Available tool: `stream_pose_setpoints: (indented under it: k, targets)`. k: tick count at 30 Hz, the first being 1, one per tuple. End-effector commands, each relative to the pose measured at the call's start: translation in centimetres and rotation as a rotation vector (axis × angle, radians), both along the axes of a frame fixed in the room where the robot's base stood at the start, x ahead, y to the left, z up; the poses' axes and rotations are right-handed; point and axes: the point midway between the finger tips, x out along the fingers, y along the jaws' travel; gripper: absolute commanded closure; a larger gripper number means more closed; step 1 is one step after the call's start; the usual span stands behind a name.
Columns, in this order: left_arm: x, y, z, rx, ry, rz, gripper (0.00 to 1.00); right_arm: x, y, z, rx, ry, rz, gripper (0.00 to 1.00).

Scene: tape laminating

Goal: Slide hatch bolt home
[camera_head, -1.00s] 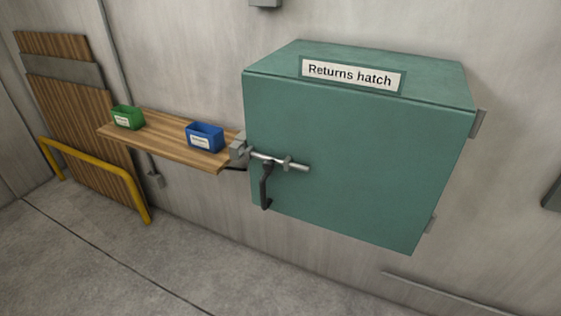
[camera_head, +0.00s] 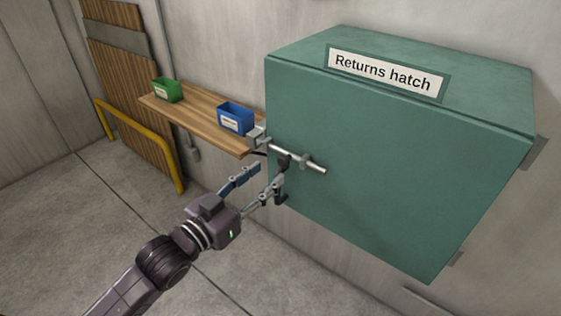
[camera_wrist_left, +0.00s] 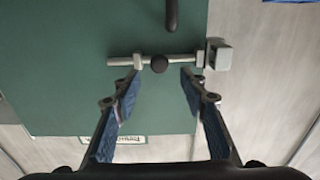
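The teal returns hatch (camera_head: 400,170) is a closed-looking box on the wall. A metal bolt rod (camera_head: 316,167) lies across its left front, held in small brackets; it also shows in the left wrist view (camera_wrist_left: 122,62). The bolt's dark round knob (camera_wrist_left: 159,63) sticks out from the rod. A grey keeper block (camera_wrist_left: 218,55) stands at the rod's end; I cannot tell whether the rod is inside it. My left gripper (camera_head: 269,173) is open in front of the bolt. In the left wrist view, the knob appears between the fingertips, with no clear contact. My right gripper is not in view.
A wooden shelf (camera_head: 190,124) left of the hatch holds a green bin (camera_head: 167,91) and a blue bin (camera_head: 235,118). A dark pull handle (camera_wrist_left: 172,15) sits near the bolt. A yellow rail (camera_head: 150,145) stands at left. The floor is clear.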

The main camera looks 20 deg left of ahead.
Motion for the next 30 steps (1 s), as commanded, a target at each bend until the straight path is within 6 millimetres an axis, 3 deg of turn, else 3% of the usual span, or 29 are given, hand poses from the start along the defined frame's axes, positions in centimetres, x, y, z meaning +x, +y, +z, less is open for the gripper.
stream_pose_setpoints:
  k: [10, 23, 30]
  targets:
    - [4.5, -1.6, 0.2, 0.000, 0.000, 0.001, 0.61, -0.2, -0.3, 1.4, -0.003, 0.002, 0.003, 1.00]
    - [5.3, -2.0, 0.0, 0.001, 0.001, 0.000, 0.61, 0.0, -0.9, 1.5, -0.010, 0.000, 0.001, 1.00]
    - [5.3, -1.9, 0.0, 0.001, 0.001, 0.000, 0.87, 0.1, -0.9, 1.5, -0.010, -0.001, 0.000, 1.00]
